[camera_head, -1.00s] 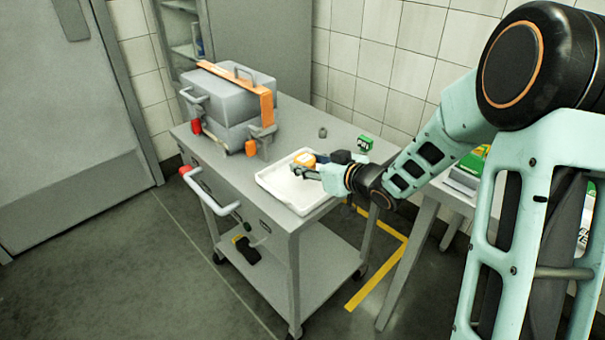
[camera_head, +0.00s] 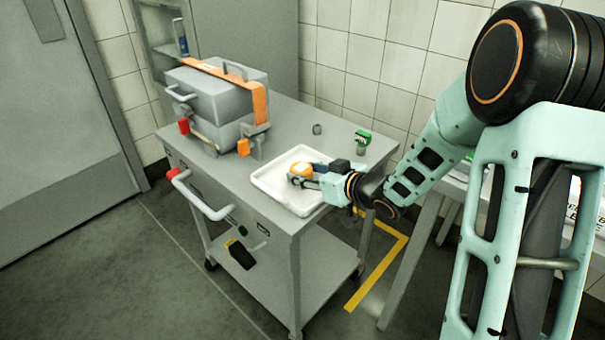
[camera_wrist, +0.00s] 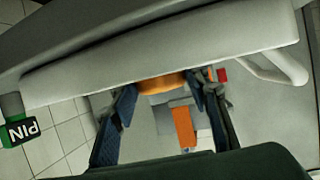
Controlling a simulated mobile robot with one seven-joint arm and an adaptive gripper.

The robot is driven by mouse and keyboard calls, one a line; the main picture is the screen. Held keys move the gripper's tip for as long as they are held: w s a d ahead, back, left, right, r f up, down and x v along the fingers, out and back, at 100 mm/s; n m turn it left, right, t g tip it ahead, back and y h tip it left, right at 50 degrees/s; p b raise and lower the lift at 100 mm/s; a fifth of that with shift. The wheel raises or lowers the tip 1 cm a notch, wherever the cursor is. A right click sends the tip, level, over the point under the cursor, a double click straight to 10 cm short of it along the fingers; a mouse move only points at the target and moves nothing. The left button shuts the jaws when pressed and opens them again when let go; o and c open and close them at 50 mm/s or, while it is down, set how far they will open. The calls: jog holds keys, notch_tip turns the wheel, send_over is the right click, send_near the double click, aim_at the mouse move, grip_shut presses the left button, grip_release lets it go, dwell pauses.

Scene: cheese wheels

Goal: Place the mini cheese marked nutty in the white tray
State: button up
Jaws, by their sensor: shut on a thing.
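The white tray (camera_head: 262,186) lies on the grey cart top near its front right corner. My gripper (camera_head: 304,176) reaches in from the right, over the tray. It is shut on a small orange-topped mini cheese (camera_head: 300,169). I cannot tell whether the cheese touches the tray floor, and its marking is not readable. In the wrist view the two dark fingers of my gripper (camera_wrist: 162,96) stand either side of an orange patch of the cheese (camera_wrist: 160,84), which is partly hidden.
A grey case with an orange strap (camera_head: 216,95) stands on the cart (camera_head: 290,115) at the back left. A green-topped item (camera_head: 362,138) and a small grey object (camera_head: 317,129) stand behind the tray. A handle (camera_head: 200,200) juts from the cart's left side.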

jog(key=shift+f, duration=0.15)
jog(key=o, duration=1.2)
jog(key=shift+d+r, duration=0.15)
jog(key=shift+r, duration=0.2)
jog(key=p+v, duration=0.3)
jog(key=v, duration=0.8)
jog(key=shift+s+d, duration=0.25)
jog(key=shift+s, duration=0.1)
